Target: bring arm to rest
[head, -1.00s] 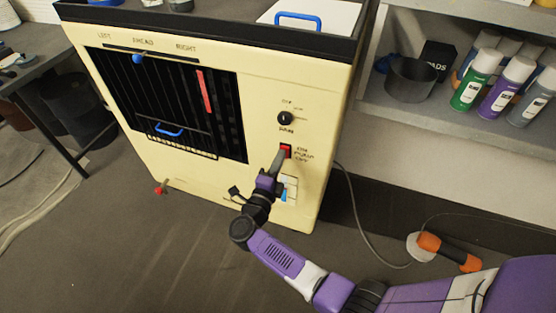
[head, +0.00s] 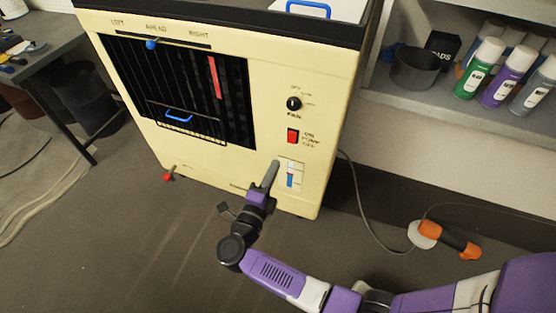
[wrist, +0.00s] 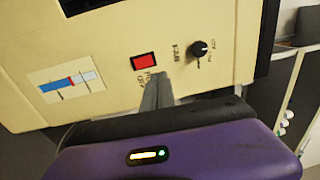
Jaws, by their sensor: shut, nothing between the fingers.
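My gripper (head: 271,174) is in front of the lower right of a cream cooler cabinet (head: 215,35), just left of the blue level gauge (head: 290,178). Its fingers are shut and empty, and they show end-on in the wrist view (wrist: 157,92). The red pump switch (head: 293,136) is above and right of the fingertips, apart from them in the head view. It also shows in the wrist view (wrist: 145,62). The black fan knob (head: 294,104) is above the switch. I cannot tell how far the fingertips are from the panel.
Right of the cabinet, a shelf (head: 420,103) holds spray cans (head: 477,68) and a dark round container (head: 414,69). A table (head: 40,50) stands at left. The floor left of my arm is clear.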

